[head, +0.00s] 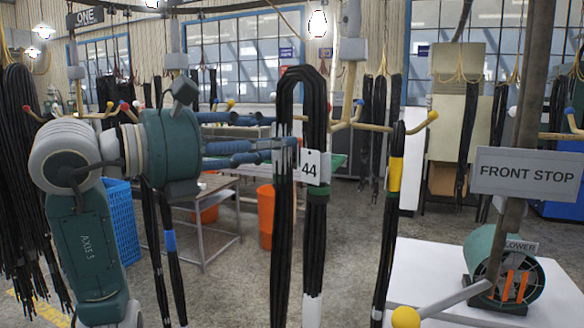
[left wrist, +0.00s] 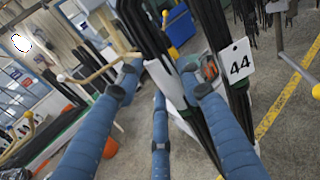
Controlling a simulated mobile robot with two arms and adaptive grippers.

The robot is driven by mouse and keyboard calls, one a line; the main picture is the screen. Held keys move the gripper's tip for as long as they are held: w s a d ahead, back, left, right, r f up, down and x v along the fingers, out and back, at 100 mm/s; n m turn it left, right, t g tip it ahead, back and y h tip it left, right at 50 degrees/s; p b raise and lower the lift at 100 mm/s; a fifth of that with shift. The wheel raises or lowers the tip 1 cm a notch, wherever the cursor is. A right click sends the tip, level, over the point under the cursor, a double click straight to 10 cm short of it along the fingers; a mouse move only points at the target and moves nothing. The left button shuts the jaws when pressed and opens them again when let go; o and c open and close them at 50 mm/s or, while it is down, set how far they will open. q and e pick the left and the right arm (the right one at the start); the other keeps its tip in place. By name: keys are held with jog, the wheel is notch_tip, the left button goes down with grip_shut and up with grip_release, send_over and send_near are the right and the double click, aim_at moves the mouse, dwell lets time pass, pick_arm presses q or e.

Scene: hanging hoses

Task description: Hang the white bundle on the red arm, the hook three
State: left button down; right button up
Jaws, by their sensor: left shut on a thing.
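A looped black hose bundle (head: 286,220) hangs in the middle of the head view. It has a white band at its lower end, a green band and a white "44" tag, which also shows in the left wrist view (left wrist: 240,65). My left gripper (head: 283,150), with blue fingers, is shut on the bundle below its top bend. The fingers also show in the left wrist view (left wrist: 160,75). A rack post (head: 351,62) stands just behind, with yellow-tipped and blue-tipped arms. I cannot make out the red arm there; the bundle covers part of the rack. My right gripper is out of view.
A black bundle with a yellow band (head: 394,178) hangs close on the right. A "FRONT STOP" sign (head: 528,174), a blower (head: 505,268) and a white table (head: 440,270) are at the right. An orange bin (head: 266,215) stands on the floor behind.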

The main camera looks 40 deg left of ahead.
pick_arm(q)
jog(key=shift+w+a+p, duration=0.15)
jog(key=shift+w+a, duration=0.1)
jog(key=shift+w, duration=0.5)
jog(key=shift+w+a+p, duration=0.15)
jog(key=shift+w+a, duration=0.05)
jog(key=shift+w, duration=0.55)
jog(key=shift+w+a+p, duration=1.55)
jog(key=shift+w+p, duration=0.35)
jog(key=shift+w, duration=4.7)
jog(key=w+f+b, duration=0.3)
jog(key=f+b, duration=0.1)
jog(key=f, duration=0.3)
jog(key=shift+a+f+b, duration=0.35)
jog(key=shift+a+b, duration=0.05)
jog(key=shift+w, duration=0.1)
